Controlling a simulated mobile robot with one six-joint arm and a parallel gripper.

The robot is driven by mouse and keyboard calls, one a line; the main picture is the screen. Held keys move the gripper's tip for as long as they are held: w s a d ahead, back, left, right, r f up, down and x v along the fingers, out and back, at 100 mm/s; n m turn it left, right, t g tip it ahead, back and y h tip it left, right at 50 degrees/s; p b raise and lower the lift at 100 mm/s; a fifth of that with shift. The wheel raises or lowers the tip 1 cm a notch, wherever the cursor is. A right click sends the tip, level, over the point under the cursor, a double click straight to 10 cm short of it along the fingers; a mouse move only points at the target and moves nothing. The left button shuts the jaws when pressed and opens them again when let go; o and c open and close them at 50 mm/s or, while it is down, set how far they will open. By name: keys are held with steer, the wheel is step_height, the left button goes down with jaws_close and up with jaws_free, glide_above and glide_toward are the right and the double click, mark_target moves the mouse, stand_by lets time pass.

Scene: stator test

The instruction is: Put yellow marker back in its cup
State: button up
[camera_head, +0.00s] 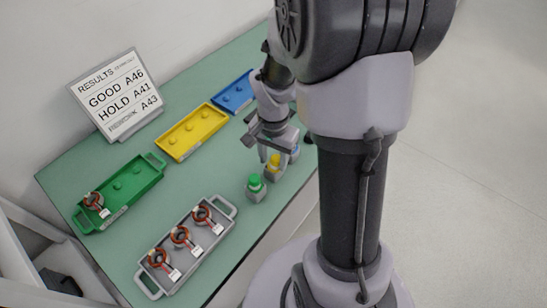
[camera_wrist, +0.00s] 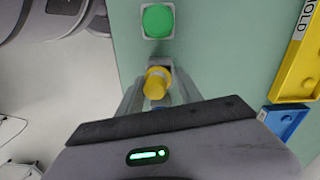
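The yellow marker (camera_head: 274,161) shows its yellow top just below my gripper (camera_head: 274,152) in the head view. It stands at a small grey cup (camera_head: 272,174) near the table's right edge; how deep it sits in the cup is hard to tell. In the wrist view the yellow marker (camera_wrist: 156,83) lies between the two fingers of my gripper (camera_wrist: 157,80), its narrower end toward the camera. The fingers stand apart on either side of it and look open. Contact with the marker is not clear. The gripper body hides the space nearer the camera.
A green-topped marker (camera_head: 255,183) stands in its cup beside the yellow one; a bluish one (camera_head: 295,151) is partly hidden behind. A grey tray (camera_head: 141,284) holds three stators. Green (camera_head: 135,192), yellow (camera_head: 203,127) and blue (camera_head: 233,93) trays and a results sign (camera_head: 115,92) line the far side.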

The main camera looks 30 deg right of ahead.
step_height(320, 180, up, 12)
steer(key=p, duration=0.6)
steer(key=s+a+r+n+t+y, duration=0.2)
steer(key=s+a+r+n+t, duration=0.3)
steer(key=s+a+r, duration=0.6)
steer(key=a+r+n, duration=0.2)
steer(key=a, duration=0.1)
steer(key=shift+s+a+r+t, duration=0.15)
steer(key=shift+a+r+t, duration=0.15)
steer(key=shift+t, duration=0.1)
